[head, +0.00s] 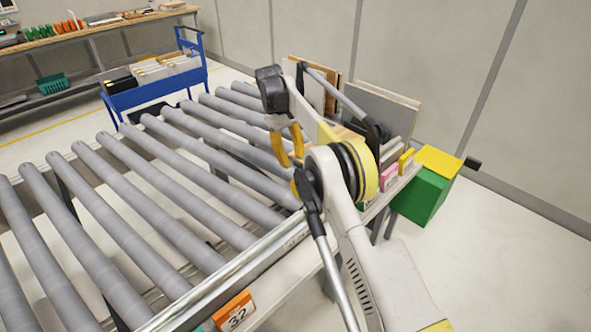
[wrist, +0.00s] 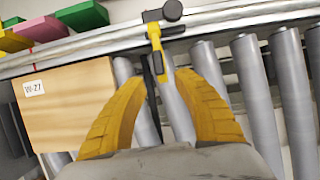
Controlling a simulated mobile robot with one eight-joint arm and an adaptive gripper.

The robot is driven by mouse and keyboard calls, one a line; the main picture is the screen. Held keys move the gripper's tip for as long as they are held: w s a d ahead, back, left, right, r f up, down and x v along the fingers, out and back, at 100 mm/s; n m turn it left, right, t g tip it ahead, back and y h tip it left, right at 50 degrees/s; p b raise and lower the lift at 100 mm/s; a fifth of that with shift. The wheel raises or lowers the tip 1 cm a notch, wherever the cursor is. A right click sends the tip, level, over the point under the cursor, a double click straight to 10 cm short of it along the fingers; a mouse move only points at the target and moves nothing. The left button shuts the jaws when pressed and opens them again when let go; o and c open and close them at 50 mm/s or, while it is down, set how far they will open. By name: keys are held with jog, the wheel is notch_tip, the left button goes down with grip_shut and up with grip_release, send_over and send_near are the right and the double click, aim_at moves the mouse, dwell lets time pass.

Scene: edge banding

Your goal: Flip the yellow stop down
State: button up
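The yellow stop (wrist: 156,50) shows in the wrist view as a short yellow lever on a black bracket with a round knob, mounted at the conveyor rail (wrist: 110,40). Its free end points away from the rail, over the rollers. My gripper (wrist: 160,82) is open and empty, with its two curved yellow fingers spread either side of the line of the stop. I see no contact with it. In the head view my gripper (head: 289,146) hangs over the rollers near the rail. There I cannot make out the stop clearly behind my arm.
A wooden panel (wrist: 75,95) labelled W-27 lies left of the fingers in the wrist view. Pink and green bins (wrist: 40,30) line the rail's far side. The grey rollers (head: 160,180) left of my arm are clear. A blue cart (head: 150,92) stands behind the conveyor.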

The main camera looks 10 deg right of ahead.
jog(key=shift+v, duration=0.95)
jog(key=s+d+r+m+t+y+b, duration=0.1)
jog(key=s+d+r+m+t+b, duration=0.2)
jog(key=r, duration=0.8)
jog(key=s+d+r+t+b, duration=0.1)
jog(key=s+d+r+t, duration=0.2)
jog(key=s, duration=0.8)
jog(key=s+d+f+m+t+b, duration=0.1)
jog(key=s+f, duration=0.2)
jog(key=s, duration=0.5)
jog(key=s+d+f+m+t+y+b, duration=0.1)
jog(key=s+f, duration=0.3)
jog(key=s, duration=0.4)
jog(key=s+d+f+m+t+b, duration=0.1)
jog(key=s+f, duration=0.3)
jog(key=s, duration=0.5)
jog(key=shift+f+m+t, duration=0.2)
jog(key=shift+m+t, duration=0.4)
jog(key=shift+t, duration=0.2)
